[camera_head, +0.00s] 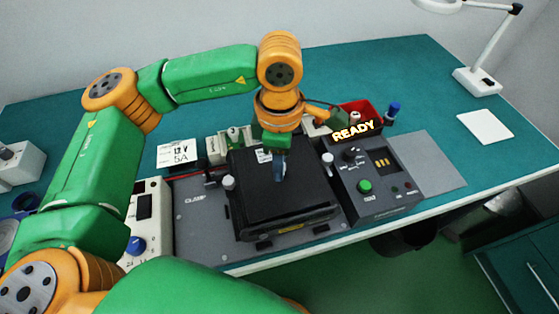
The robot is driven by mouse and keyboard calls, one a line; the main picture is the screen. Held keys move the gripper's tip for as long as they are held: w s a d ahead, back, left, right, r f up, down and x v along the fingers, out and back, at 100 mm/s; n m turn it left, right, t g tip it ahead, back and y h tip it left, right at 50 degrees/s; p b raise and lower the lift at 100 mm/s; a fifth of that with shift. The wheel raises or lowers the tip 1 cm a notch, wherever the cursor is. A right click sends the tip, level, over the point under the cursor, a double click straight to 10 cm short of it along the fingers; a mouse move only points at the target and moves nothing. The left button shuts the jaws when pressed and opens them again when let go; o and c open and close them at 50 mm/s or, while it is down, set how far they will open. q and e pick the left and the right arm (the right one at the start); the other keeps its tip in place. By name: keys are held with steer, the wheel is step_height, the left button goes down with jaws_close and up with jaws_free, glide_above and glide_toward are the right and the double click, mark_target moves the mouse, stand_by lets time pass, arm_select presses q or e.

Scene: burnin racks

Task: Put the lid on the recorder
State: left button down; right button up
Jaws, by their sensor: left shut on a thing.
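A black recorder (287,222) sits in the grey fixture at the middle of the bench. A flat black lid (255,190) covers its top and hides the inside. Whether the lid is fully seated or slightly raised I cannot tell. A small white label (264,156) shows at the lid's far edge. My right gripper is not in view.
The grey fixture plate (200,222) carries knobbed clamps beside the recorder. A control box (372,187) with a green button and a glowing "READY" sign stands to the right. A red bin (362,112), blue-capped item (392,113) and lamp base (477,80) stand behind.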

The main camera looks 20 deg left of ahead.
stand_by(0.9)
arm_select(q)
steer(key=shift+f+b, duration=0.15)
steer(key=shift+b, duration=0.3)
steer(key=shift+f+b, duration=0.2)
steer(key=shift+b, duration=0.1)
steer(key=shift+f+b, duration=0.15)
steer(key=shift+b, duration=0.2)
stand_by(0.4)
steer(key=c, duration=0.6)
jaws_free()
steer(key=shift+o, duration=0.2)
steer(key=shift+r+p, duration=1.75)
steer(key=shift+r, duration=0.8)
